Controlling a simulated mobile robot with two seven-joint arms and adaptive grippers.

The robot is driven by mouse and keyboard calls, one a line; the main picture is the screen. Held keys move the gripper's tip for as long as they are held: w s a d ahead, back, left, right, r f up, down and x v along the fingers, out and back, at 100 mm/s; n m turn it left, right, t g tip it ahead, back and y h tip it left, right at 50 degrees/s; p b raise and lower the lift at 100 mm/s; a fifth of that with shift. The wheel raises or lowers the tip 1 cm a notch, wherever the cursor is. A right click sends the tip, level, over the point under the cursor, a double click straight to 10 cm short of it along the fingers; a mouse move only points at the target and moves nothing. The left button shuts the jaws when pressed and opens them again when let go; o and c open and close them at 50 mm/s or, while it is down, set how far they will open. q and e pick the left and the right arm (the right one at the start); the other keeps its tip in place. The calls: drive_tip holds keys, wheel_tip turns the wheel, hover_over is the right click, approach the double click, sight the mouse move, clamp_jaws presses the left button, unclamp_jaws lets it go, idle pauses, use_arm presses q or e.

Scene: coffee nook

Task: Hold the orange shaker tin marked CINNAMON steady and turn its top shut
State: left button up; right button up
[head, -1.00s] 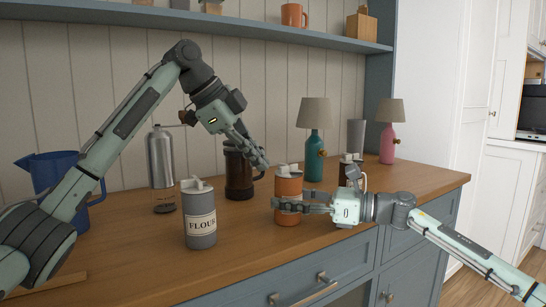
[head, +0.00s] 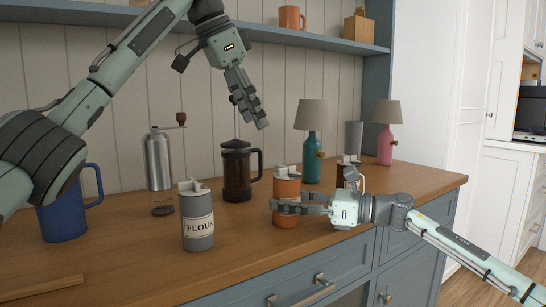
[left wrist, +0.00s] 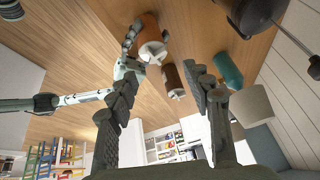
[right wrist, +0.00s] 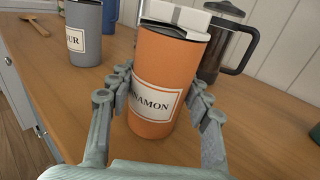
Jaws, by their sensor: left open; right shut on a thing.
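The orange CINNAMON shaker tin (head: 287,185) stands upright on the wooden counter. Its label and white top (right wrist: 178,14) show in the right wrist view, the top cut off by the frame's edge. My right gripper (head: 290,208) is shut around the tin's body, with a finger on each side of the label in the right wrist view (right wrist: 160,88). My left gripper (head: 258,122) is open and empty, up and left of the tin in the head view. In the left wrist view the tin (left wrist: 149,30) appears beyond the open fingers.
A grey FLOUR tin (head: 197,220) stands left of the CINNAMON tin. A French press (head: 236,172) stands behind it, a brown tin (head: 345,180) to its right. A grinder (head: 159,165), blue jug (head: 64,215), teal lamp (head: 312,155) and pink lamp (head: 386,145) stand around.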

use_arm(q)
drive_tip(key=d+r+n, duration=0.1)
drive_tip(key=n, duration=0.2)
drive_tip(key=n+y, duration=0.1)
approach(276, 174)
drive_tip(key=x, duration=0.4)
drive_tip(key=d+x, duration=0.1)
drive_tip(key=x, duration=0.2)
drive_tip(key=shift+w+r, duration=0.3)
drive_tip(key=shift+w, duration=0.05)
use_arm(e)
drive_tip(key=shift+f, duration=0.1)
use_arm(q)
clamp_jaws()
drive_tip(key=shift+w+m+g, duration=0.1)
drive_tip(key=shift+m+g, duration=0.2)
drive_tip(key=shift+m, duration=0.3)
